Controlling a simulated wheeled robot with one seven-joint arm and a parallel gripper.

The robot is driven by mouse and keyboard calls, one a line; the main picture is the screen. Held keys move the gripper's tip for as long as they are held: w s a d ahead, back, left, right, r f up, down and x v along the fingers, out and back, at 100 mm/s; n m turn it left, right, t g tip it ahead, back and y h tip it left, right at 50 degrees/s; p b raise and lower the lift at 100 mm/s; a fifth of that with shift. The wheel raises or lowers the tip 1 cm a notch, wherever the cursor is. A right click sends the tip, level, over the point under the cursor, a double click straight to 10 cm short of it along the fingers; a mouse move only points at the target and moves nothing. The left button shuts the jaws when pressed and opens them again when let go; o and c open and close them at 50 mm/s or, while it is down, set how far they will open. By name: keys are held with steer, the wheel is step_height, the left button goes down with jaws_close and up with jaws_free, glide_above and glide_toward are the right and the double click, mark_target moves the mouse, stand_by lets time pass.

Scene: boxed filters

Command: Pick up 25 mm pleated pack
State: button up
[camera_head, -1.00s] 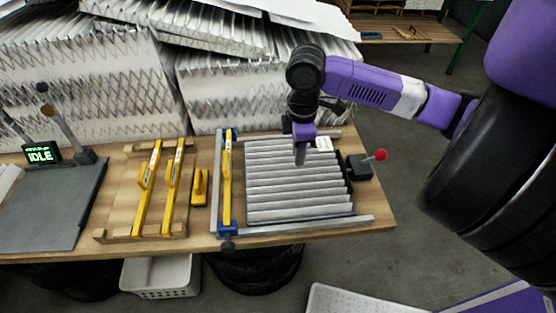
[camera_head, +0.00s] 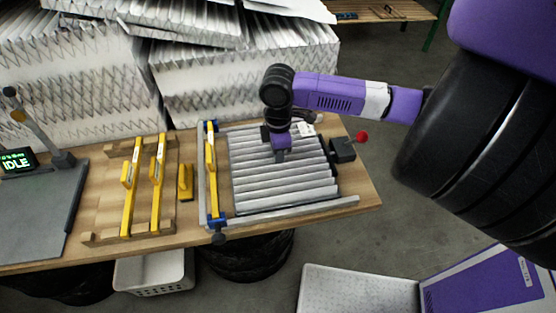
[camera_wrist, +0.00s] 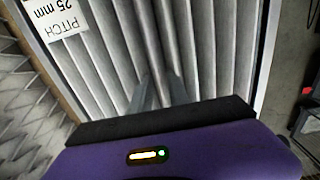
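The pleated pack (camera_head: 285,185) is a grey-white square of parallel folds lying flat in a fixture on the wooden bench. A white label reading "PITCH 25 mm" (camera_wrist: 58,18) sits at its corner; the label also shows in the head view (camera_head: 306,130). My gripper (camera_head: 280,157) points down over the pack's far half, with its tips at the folds. In the wrist view the two grey fingers (camera_wrist: 159,92) stand a little apart, with a fold between them. Whether they press on the fold or touch the pack cannot be told.
A metal rail (camera_head: 290,208) runs along the pack's near side, and a yellow-and-blue bar (camera_head: 211,175) stands at its left. A red-knobbed lever box (camera_head: 343,150) is at the right. Stacked pleated packs (camera_head: 225,85) rise behind. Yellow-barred wooden rack (camera_head: 105,236) lies further left.

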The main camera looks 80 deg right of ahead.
jaws_close()
